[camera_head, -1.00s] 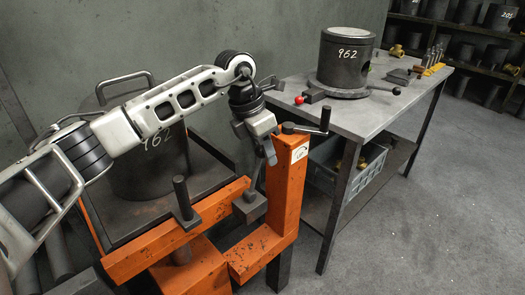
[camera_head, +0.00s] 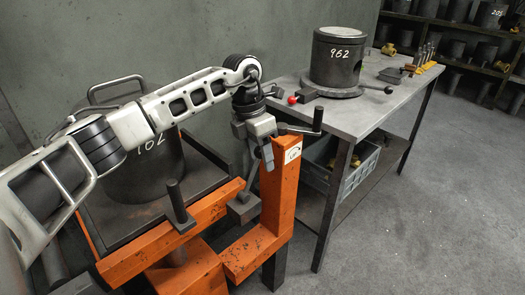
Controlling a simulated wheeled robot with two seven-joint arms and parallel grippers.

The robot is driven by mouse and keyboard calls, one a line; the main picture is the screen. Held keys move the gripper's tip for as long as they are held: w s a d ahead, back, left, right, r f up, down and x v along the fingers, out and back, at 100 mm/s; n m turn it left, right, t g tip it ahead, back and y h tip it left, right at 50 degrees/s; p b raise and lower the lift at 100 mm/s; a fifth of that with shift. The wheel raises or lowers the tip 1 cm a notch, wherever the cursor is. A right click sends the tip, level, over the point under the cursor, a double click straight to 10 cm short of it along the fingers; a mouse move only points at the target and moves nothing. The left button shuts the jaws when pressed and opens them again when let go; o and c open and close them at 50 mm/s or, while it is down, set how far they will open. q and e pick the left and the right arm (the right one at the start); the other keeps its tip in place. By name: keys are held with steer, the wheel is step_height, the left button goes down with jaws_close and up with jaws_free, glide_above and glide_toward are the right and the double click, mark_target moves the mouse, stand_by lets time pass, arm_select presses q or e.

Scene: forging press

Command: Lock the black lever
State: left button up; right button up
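A black lever (camera_head: 317,121) with an upright handle sits on top of the orange post (camera_head: 281,190), beside a small white label (camera_head: 292,152). My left gripper (camera_head: 266,160) points down just left of the post top, close to the lever's inner end. It covers part of that area, and I cannot tell whether it touches the lever or how far apart its fingers are. A dark rod with a block (camera_head: 244,208) at its lower end hangs below the gripper at the orange beam. Another black upright handle (camera_head: 177,202) stands on the beam. My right gripper is not in view.
A dark cylinder marked 962 (camera_head: 150,175) stands in the orange frame behind my arm. A grey table (camera_head: 375,115) at the right holds another 962 cylinder (camera_head: 337,65) and a red-knobbed part (camera_head: 292,100). A grey crate (camera_head: 350,178) sits below. The floor at right is clear.

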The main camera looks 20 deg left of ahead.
arm_select(q)
steer(key=shift+d+r, duration=0.15)
steer(key=shift+w+r, duration=0.1)
steer(key=shift+r, duration=0.35)
steer(key=a+r, duration=0.3)
steer(key=r, duration=1.1)
steer(key=shift+s+r+b, duration=0.25)
steer(key=shift+r+b, duration=0.1)
